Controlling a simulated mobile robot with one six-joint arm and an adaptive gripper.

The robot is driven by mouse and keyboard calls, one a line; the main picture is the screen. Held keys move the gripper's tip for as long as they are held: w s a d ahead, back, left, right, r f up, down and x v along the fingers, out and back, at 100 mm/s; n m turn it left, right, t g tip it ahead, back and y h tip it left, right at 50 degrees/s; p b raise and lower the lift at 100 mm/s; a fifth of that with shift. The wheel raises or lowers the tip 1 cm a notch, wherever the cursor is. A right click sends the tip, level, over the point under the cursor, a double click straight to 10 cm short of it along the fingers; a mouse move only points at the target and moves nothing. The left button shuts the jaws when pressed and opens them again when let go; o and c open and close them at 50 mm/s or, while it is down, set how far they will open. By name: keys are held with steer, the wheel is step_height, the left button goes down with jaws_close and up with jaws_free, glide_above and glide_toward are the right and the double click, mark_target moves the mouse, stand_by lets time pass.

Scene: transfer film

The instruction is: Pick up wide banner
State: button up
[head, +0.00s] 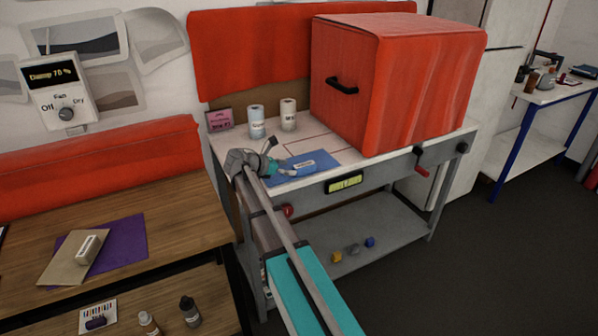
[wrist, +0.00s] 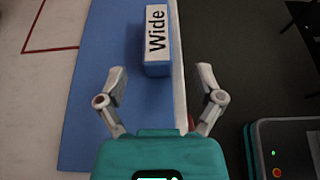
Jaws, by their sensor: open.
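The wide banner is a blue sheet (head: 318,157) lying flat on the grey-white workbench (head: 370,168); the blue sheet also shows in the wrist view (wrist: 98,75). A blue block with a white top marked "Wide" (wrist: 156,42) sits on it, near its right edge in the wrist view. In the head view this block (head: 303,165) is small and its label is unreadable. My gripper (head: 283,160) is over the left part of the blue sheet. In the wrist view its fingers (wrist: 160,85) are spread and empty, with the block ahead of them, between their lines.
A large red-covered box (head: 400,85) stands at the back right of the bench. Two white rolls (head: 273,118) and a pink sign (head: 219,120) stand behind the sheet. A wooden table (head: 165,220) at left holds a purple sheet and a tan one with another block.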

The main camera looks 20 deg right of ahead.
mark_target(296, 167)
steer(key=shift+d+f, duration=0.15)
steer(key=shift+d, duration=0.35)
steer(key=shift+b+x, duration=0.95)
steer(key=shift+x, duration=1.65)
steer(key=shift+w, duration=0.2)
jaws_close()
